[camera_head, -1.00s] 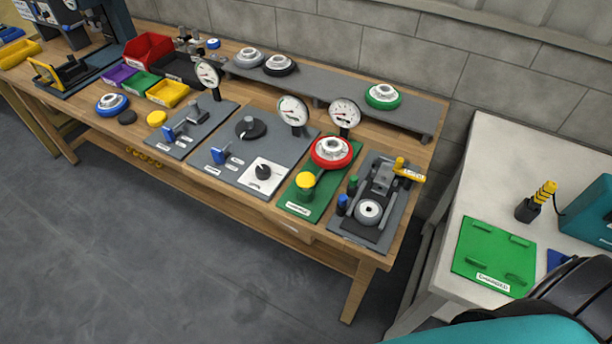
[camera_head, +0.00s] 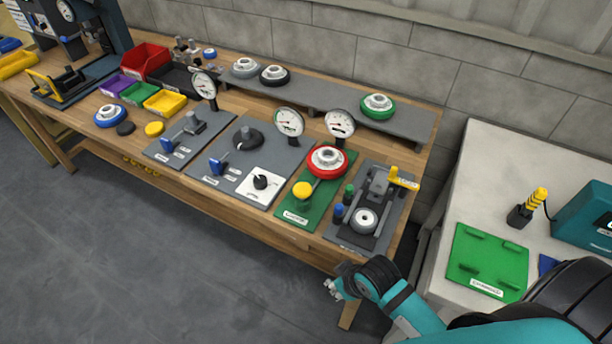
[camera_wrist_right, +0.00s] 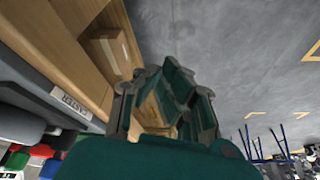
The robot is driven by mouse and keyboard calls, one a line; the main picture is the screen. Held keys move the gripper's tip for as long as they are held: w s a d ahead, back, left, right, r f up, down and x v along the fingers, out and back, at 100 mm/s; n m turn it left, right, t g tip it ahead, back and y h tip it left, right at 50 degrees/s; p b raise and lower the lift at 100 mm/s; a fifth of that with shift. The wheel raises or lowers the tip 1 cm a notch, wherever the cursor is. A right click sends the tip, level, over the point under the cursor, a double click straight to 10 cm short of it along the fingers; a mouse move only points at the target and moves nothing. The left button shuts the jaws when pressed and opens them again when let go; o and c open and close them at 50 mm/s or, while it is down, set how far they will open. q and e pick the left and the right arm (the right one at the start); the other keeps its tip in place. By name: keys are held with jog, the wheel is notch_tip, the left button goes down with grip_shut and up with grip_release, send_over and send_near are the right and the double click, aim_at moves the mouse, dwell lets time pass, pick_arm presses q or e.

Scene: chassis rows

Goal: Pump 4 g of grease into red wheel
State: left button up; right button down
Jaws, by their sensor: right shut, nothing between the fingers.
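The red wheel (camera_head: 327,160) with a pale hub lies on the green plate (camera_head: 292,212). A yellow knob (camera_head: 302,190) stands at the front of that plate, and a white dial gauge (camera_head: 340,124) stands behind the wheel. My right gripper (camera_head: 333,288) is in front of the bench's front edge, below and apart from the green plate. My left gripper is not in view.
A grey fixture with a small wheel (camera_head: 366,222) and yellow handle (camera_head: 404,180) lies right of the green plate. Grey plates with a blue lever (camera_head: 215,166) and a black knob (camera_head: 248,138) lie left. A white table (camera_head: 478,195) stands right. Floor in front is open.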

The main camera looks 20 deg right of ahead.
jog(key=w+d+r+n+t+y, duration=0.1)
jog(key=w+d+r+n+y, duration=0.1)
jog(key=w+r, duration=0.6)
jog(key=w+d+r+n+t+y, duration=0.1)
jog(key=w+r, duration=0.8)
jog(key=r, duration=0.9)
jog(key=d+n+y, duration=0.1)
jog(key=d, duration=0.1)
jog(key=shift+w+d+n+t+y, duration=0.2)
jog(key=shift+d+n+t+y, duration=0.1)
jog(key=shift+f+p, duration=0.1)
jog(key=shift+p, duration=0.2)
jog(key=p, duration=0.3)
send_over(306, 188)
jog(key=f, duration=0.7)
jog(key=shift+w+a+f, duration=0.1)
jog(key=shift+w, duration=0.1)
notch_tip(306, 188, down, 3)
jog(key=shift+s+r, duration=0.1)
jog(key=shift+r, duration=0.1)
jog(key=shift+f, duration=0.6)
